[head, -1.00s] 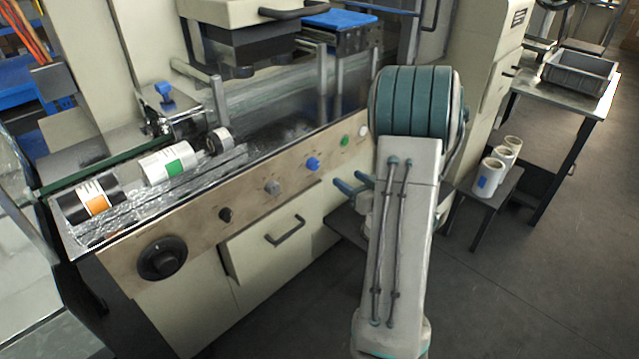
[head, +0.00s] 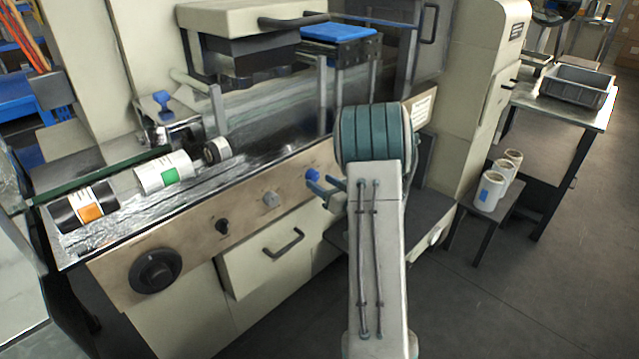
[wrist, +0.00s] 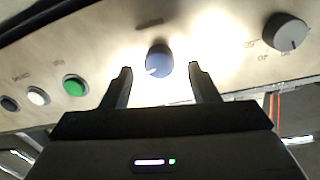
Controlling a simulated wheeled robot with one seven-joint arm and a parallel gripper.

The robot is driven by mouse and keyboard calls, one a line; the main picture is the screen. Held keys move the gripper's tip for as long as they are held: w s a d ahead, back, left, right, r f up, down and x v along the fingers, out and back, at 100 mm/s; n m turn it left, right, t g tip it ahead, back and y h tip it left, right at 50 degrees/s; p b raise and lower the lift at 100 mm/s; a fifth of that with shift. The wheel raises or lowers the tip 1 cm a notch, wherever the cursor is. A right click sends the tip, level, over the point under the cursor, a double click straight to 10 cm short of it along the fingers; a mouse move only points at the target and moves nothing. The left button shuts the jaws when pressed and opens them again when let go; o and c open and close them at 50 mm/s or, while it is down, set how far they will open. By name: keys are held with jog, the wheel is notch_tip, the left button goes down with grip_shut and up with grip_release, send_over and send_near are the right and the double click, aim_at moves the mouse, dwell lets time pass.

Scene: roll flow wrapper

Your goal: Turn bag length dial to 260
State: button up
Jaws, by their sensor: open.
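The blue knob (head: 312,174) is on the tan front panel of the wrapper. It has a pale pointer mark in the wrist view (wrist: 159,61), where it shows between and just beyond my fingertips. My gripper (head: 321,184) is open and empty, facing the panel at this knob; its two fingers also show in the wrist view (wrist: 160,70). Contact with the knob is not visible. A grey knob (head: 270,200) with scale marks sits beside it, at right in the wrist view (wrist: 286,32). Labels are too blurred to tell which one is the bag length dial.
The panel also has a small black knob (head: 222,226) and a large black dial (head: 155,270). A drawer handle (head: 284,243) projects below. Film rolls (head: 490,190) stand on a stool.

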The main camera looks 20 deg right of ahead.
jog(key=shift+x, duration=0.9)
jog(key=c, duration=1)
jog(key=shift+o, duration=0.2)
